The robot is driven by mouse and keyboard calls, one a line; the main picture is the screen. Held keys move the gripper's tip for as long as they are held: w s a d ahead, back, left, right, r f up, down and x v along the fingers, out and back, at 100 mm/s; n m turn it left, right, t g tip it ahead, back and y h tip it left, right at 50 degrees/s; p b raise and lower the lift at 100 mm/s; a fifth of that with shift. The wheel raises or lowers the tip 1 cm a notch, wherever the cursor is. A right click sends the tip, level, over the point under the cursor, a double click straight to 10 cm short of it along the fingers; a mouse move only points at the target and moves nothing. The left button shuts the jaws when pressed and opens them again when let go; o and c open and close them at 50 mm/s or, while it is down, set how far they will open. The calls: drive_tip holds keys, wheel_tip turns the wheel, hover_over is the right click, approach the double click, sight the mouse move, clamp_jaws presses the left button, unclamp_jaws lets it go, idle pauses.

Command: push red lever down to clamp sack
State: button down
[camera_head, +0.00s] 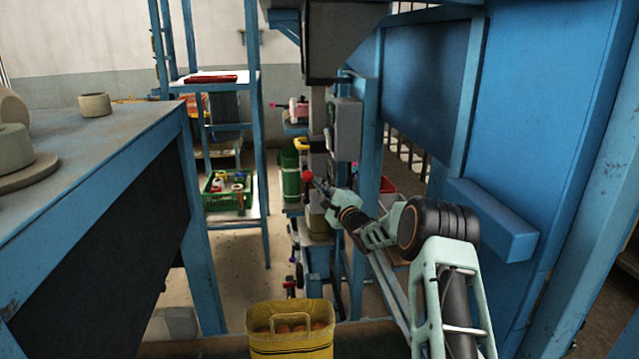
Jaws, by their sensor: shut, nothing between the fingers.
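The red lever knob (308,175) shows at the middle of the view, on the machine column below the grey hopper. My gripper (315,187) is at the end of my arm, which reaches in from the lower right. Its fingertips are shut and empty, right beside the red knob. I cannot tell whether they touch it. A brownish sack-like shape (318,226) is partly visible below the gripper, small and partly hidden by the arm and column. I cannot tell whether it is clamped.
A yellow bucket (290,343) stands at the bottom middle. A blue-framed table (90,185) fills the left. A blue panel (550,120) and beam stand close to my arm on the right. A green crate (230,200) sits on a shelf behind.

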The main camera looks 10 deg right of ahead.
sight(308, 179)
drive_tip(key=shift+a+r+n+g, duration=0.3)
drive_tip(key=shift+a+r+n, duration=0.1)
drive_tip(key=shift+a+n, duration=0.4)
idle(0.5)
drive_tip(key=shift+a+r+n+g+b, duration=0.2)
drive_tip(key=shift+a+n+g+b, duration=0.3)
drive_tip(key=shift+n, duration=0.6)
drive_tip(key=a+f+n+g+h+b, duration=0.2)
drive_tip(key=a+n+b, duration=0.4)
drive_tip(key=a+n, duration=0.1)
drive_tip(key=shift+a+f+n+h+b, duration=0.2)
drive_tip(key=shift+f+n+h+b, duration=0.15)
drive_tip(key=shift+n, duration=0.45)
drive_tip(key=shift+a, duration=0.1)
drive_tip(key=shift+r, duration=0.1)
